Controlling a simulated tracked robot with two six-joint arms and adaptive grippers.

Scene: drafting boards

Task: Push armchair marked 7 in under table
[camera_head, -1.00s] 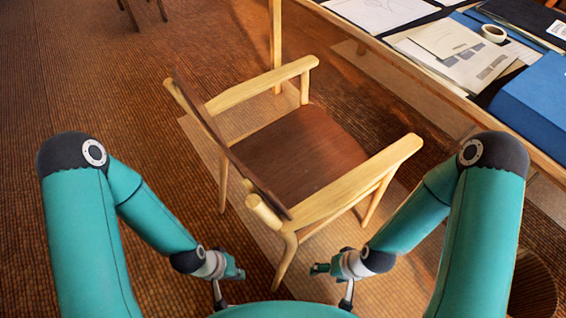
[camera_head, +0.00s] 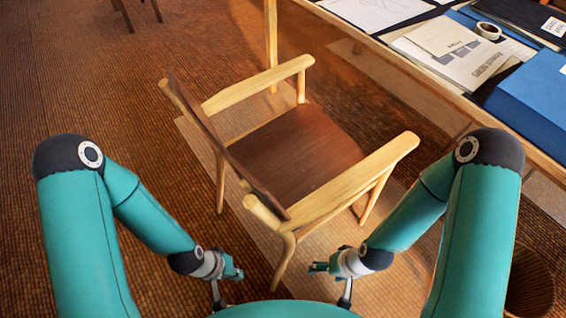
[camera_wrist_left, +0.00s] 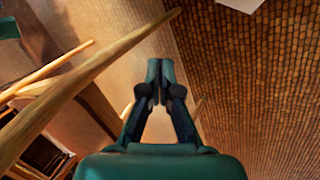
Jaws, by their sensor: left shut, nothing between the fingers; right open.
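The wooden armchair (camera_head: 300,155) has a dark brown seat and pale armrests. It stands in the middle of the head view, its back toward me and to the left, its front toward the table (camera_head: 440,90). The mark 7 cannot be seen. My left gripper (camera_head: 238,272) is shut and empty, low in front of the chair and apart from it. In the left wrist view its fingertips (camera_wrist_left: 158,66) meet, with a pale wooden bar (camera_wrist_left: 80,80) of the chair to the left. My right gripper (camera_head: 314,268) is open and empty, right of the near chair leg.
On the table lie papers (camera_head: 455,55), a tape roll (camera_head: 488,31) and a blue box (camera_head: 545,100). A round basket (camera_head: 530,280) stands at the lower right. Another chair's legs (camera_head: 138,12) show at the top left. The brown floor on the left is clear.

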